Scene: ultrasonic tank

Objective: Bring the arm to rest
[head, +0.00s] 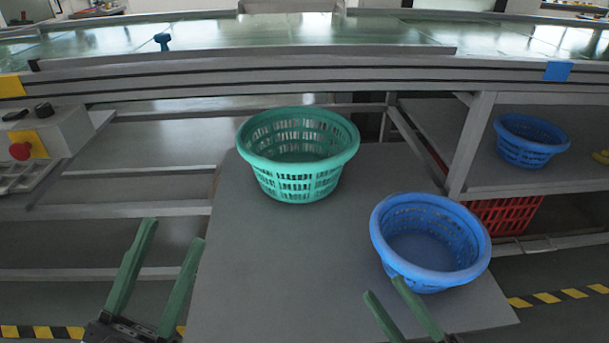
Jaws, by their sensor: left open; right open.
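My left gripper (168,236) is at the lower left, open and empty. Its two green fingers point up and away, left of the grey table. My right gripper (384,286) is at the bottom edge, open, with its green fingertips just in front of the blue basket (430,277). One fingertip overlaps the basket's lower left side in the picture; I cannot tell whether it touches. The blue basket stands upright at the table's right and looks empty. A green basket (297,187) stands upright at the table's back and also looks empty.
The grey table (270,270) is bare in front of the green basket. A long tank (300,38) with a metal rim runs along the back. Another blue basket (530,152) sits on a shelf at right, above a red crate (505,217). A red emergency button (20,151) is at left.

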